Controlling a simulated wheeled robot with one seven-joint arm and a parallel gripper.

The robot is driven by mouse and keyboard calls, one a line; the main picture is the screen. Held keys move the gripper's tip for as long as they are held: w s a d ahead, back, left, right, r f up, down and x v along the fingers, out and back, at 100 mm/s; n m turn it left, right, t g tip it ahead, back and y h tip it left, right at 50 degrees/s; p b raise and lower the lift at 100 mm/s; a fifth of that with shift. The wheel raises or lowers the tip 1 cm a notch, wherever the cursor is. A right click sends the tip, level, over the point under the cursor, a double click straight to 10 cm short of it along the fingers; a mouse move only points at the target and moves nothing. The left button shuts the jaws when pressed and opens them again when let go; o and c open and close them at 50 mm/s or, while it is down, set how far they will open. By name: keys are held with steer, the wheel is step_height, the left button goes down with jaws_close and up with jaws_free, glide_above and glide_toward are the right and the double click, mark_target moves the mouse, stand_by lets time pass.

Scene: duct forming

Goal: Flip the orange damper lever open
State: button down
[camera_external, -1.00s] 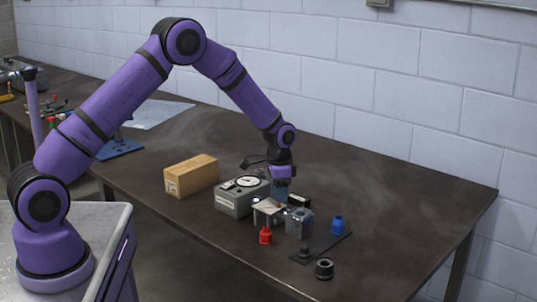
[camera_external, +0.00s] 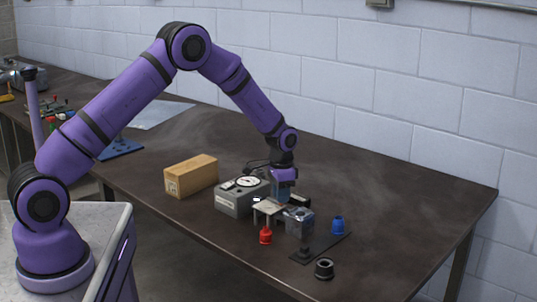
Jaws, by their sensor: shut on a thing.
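My gripper (camera_external: 283,194) points down over the small group of parts at the middle of the table. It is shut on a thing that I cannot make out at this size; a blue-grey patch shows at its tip. No orange damper lever can be picked out in this view. A small pale-topped stand (camera_external: 267,206) is just in front and to the left.
A grey box with a round dial (camera_external: 236,200) stands close left of my gripper, and a wooden block (camera_external: 191,177) beyond it. A red part (camera_external: 265,236), a blue part (camera_external: 337,225) and a black ring (camera_external: 324,268) stand near the front. The table's right side (camera_external: 420,205) is clear.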

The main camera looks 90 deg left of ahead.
steer(key=shift+w+a+n, duration=0.2)
steer(key=shift+n, duration=0.5)
steer(key=c, duration=1)
jaws_free()
steer(key=shift+o, duration=0.2)
steer(key=shift+r, duration=0.1)
step_height(320, 180, up, 11)
steer(key=shift+f, duration=0.2)
